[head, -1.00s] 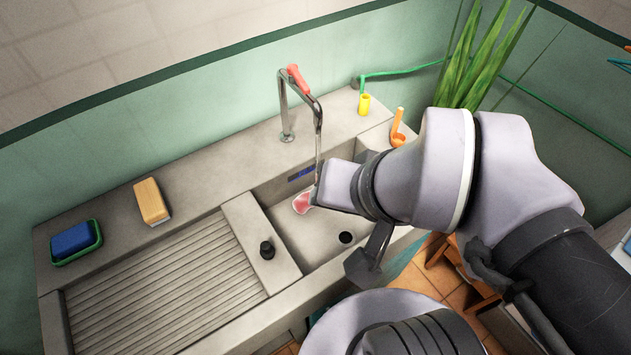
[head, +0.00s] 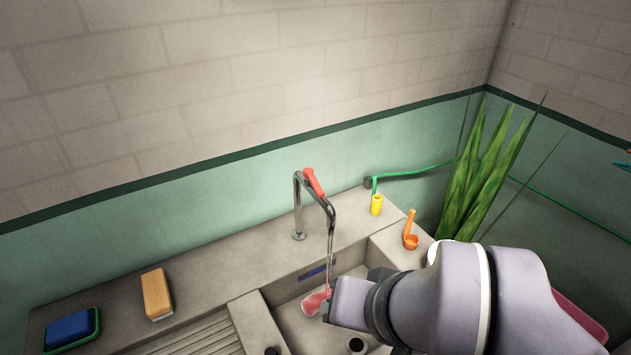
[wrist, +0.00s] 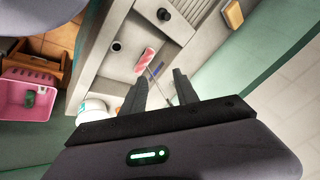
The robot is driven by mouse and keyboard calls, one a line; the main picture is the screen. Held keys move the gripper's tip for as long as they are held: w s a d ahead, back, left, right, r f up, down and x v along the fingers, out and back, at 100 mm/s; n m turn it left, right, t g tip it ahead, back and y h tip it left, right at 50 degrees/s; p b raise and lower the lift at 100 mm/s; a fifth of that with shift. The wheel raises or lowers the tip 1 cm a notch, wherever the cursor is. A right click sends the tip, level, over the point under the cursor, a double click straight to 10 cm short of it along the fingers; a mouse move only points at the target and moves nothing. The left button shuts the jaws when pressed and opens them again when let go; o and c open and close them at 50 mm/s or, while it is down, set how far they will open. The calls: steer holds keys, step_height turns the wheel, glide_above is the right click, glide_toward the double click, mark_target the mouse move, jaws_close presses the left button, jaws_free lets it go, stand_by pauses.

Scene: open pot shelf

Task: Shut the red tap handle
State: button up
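The red tap handle (head: 313,181) sits on top of the bent metal tap (head: 299,205) at the back of the sink in the head view. A thin stream runs from the spout down into the basin (head: 290,292). My gripper (wrist: 160,82) is open and empty in the wrist view, its two dark fingers apart over the sink area. In the head view my arm reaches in from the lower right, below and right of the tap, and its fingers are hidden. I cannot clearly make out the red handle in the wrist view.
A pink-red item (head: 315,302) lies in the basin under the stream. A plant (head: 470,185) is at the right.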

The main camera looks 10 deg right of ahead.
mark_target(314, 182)
steer(key=shift+n, duration=0.3)
steer(key=w+r+p, duration=0.2)
steer(key=r+p, duration=0.1)
steer(key=shift+d+r, duration=0.15)
steer(key=shift+r, duration=0.15)
steer(key=c, duration=0.7)
steer(key=w+r+n+g+p, duration=0.1)
steer(key=w+r+p, duration=0.3)
steer(key=shift+w+d+y, duration=0.2)
steer(key=shift+d+y, duration=0.1)
steer(key=shift+d, duration=0.05)
steer(key=w+d+r+n+g+y+p, duration=0.1)
steer(key=w+d+r+p, duration=0.15)
steer(key=w, duration=0.25)
steer(key=w+d+r+n+p, duration=0.1)
steer(key=w+p, duration=0.3)
steer(key=w, duration=0.1)
steer(key=w+d+f+n+y+p, duration=0.35)
steer(key=w+d+p, duration=0.45)
steer(key=w+d, duration=0.35)
steer(key=w+a+f, duration=0.2)
steer(key=a+f, duration=0.6)
steer(key=a, duration=0.2)
steer(key=shift+w+a+f+h, duration=0.15)
steer(key=shift+w+f+h, duration=0.1)
steer(key=shift+w+h, duration=0.1)
steer(key=shift+s+b, duration=0.1)
steer(key=shift+b, duration=0.25)
